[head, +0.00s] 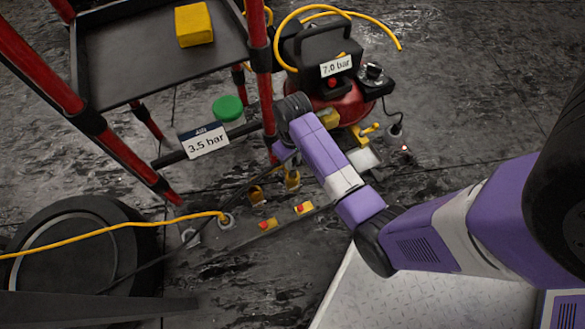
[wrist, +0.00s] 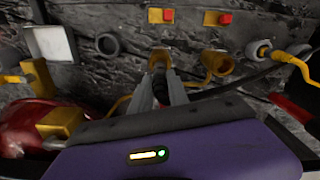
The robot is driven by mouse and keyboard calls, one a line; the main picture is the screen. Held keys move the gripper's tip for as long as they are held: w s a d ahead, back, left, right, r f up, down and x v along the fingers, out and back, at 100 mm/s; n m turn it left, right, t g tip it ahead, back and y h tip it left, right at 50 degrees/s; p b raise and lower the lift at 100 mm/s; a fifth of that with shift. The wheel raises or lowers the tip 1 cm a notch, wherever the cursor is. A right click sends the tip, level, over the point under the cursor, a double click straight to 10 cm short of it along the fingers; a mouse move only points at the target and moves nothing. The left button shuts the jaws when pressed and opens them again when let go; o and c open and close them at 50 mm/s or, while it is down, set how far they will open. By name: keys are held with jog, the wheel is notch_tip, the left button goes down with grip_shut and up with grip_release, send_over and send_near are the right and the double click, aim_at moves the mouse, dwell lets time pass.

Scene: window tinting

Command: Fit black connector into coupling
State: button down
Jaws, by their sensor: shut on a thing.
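My gripper (wrist: 163,97) is shut on a black connector (wrist: 161,88), seen between its fingers in the wrist view. The connector's front end points at a brass-yellow coupling (wrist: 159,60) and lies at its mouth. I cannot tell whether the tip is inside or just short of it. This coupling also shows in the head view (head: 292,182), just below my purple wrist, which hides the fingers and connector there. A second, open brass-yellow coupling (wrist: 218,64) is beside it, to the right in the wrist view and to the left in the head view (head: 257,196).
Red buttons on yellow plates (head: 266,224) sit by the couplings. A yellow hose (head: 130,226) enters a grey port (head: 226,220). A black hose (head: 195,228) runs to the lower left. A red compressor (head: 335,90) and red-posted cart (head: 160,70) stand close by.

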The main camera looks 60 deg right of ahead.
jog(key=shift+f+b, duration=1.1)
jog(key=shift+f, duration=1.1)
jog(key=shift+f, duration=0.1)
jog(key=c, duration=1.3)
grip_release()
jog(key=shift+o, duration=0.2)
